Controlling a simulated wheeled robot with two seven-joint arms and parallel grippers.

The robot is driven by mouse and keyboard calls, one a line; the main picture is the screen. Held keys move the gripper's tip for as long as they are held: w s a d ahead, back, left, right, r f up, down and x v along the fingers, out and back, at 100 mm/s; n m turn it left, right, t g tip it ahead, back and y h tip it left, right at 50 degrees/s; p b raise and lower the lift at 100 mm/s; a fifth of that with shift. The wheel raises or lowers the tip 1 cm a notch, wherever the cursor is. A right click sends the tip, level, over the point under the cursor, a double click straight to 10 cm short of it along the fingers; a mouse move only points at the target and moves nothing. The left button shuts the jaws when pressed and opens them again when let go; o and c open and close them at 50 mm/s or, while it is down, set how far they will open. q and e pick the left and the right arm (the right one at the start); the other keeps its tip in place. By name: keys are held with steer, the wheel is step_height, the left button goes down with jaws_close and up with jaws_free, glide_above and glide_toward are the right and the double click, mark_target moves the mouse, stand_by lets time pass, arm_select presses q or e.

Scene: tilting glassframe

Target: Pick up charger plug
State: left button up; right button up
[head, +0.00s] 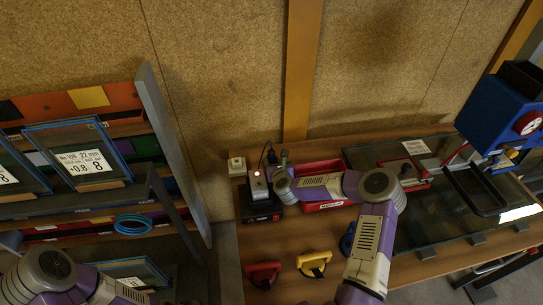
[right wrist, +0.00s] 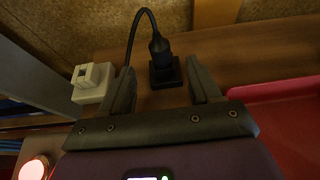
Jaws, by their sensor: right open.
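The black charger plug (right wrist: 158,48) with its black cord stands in a small black block in the right wrist view. It shows small and dark in the head view (head: 271,157), at the back of the wooden bench. My right gripper (right wrist: 162,84) is open and empty, its two fingers spread on either side just short of the plug. In the head view it is partly hidden by my own wrist (head: 283,162). The cord arches left and drops behind the left finger. My left arm shows at the lower left, but its gripper is out of view.
A white slotted block (right wrist: 93,82) sits left of the plug. A red bin (right wrist: 285,110) is close on the right. A lit device (head: 258,186) stands beside my gripper. Red (head: 264,273) and yellow (head: 313,264) handled tools lie in front. The wall is close behind.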

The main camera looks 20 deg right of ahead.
mark_target(272, 155)
steer(key=shift+b+x, duration=0.3)
steer(key=shift+x, duration=2.65)
